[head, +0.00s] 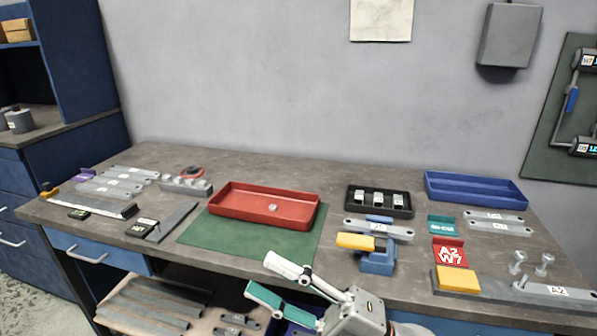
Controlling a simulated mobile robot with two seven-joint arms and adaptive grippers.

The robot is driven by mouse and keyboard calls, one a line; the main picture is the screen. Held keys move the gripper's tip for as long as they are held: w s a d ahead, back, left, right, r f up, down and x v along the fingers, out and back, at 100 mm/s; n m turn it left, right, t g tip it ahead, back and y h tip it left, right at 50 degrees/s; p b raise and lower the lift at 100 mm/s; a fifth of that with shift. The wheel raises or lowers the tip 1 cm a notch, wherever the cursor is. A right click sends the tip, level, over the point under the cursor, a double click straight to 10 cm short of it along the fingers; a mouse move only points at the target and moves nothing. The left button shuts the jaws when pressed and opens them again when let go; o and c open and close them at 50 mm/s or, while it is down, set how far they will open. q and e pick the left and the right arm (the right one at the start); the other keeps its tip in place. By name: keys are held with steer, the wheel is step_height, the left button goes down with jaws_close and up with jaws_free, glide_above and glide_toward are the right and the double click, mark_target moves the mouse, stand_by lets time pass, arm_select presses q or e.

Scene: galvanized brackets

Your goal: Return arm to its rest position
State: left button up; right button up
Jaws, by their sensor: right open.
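My right gripper (258,274) is in the head view at the bottom middle, in front of the table's front edge. Its two fingers are spread and point left, with nothing between them. One finger looks white, and the other shows a green pad. The rest of my right arm is cut off by the bottom edge. My left gripper is not in view.
The workbench (290,167) holds a red tray (230,210) with a small metal part (272,208) on a green mat (196,234). Right of it are a black tray (352,204), a blue-and-yellow fixture (378,262) and a blue tray (470,198). Grey bars (150,302) lie on the lower shelf.

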steer(key=w+d+f+m+t+h, duration=0.3)
steer(key=d+f+m+t+h, duration=0.3)
steer(key=f+m, duration=0.45)
steer(key=w+d+f+m+t+h, duration=0.3)
steer(key=d+f+m+t+h, duration=0.2)
steer(key=d+f+m+h, duration=0.4)
steer(key=s+d+f+m+g+h, duration=0.1)
steer(key=s+d+f+m+g, duration=0.1)
steer(key=s+f, duration=0.3)
steer(key=s+d+f+m+g+h, duration=0.2)
steer(key=s+d+f+m, duration=0.1)
steer(key=f, duration=0.8)
steer(key=s+d+f+m+g+h, duration=0.2)
steer(key=s+d+f+m, duration=0.1)
steer(key=s+f, duration=0.3)
step_height(320, 180, down, 2)
steer(key=shift+s+d+f, duration=0.1)
steer(key=shift+s+d, duration=0.2)
steer(key=shift+d, duration=0.2)
steer(key=shift+m, duration=0.25)
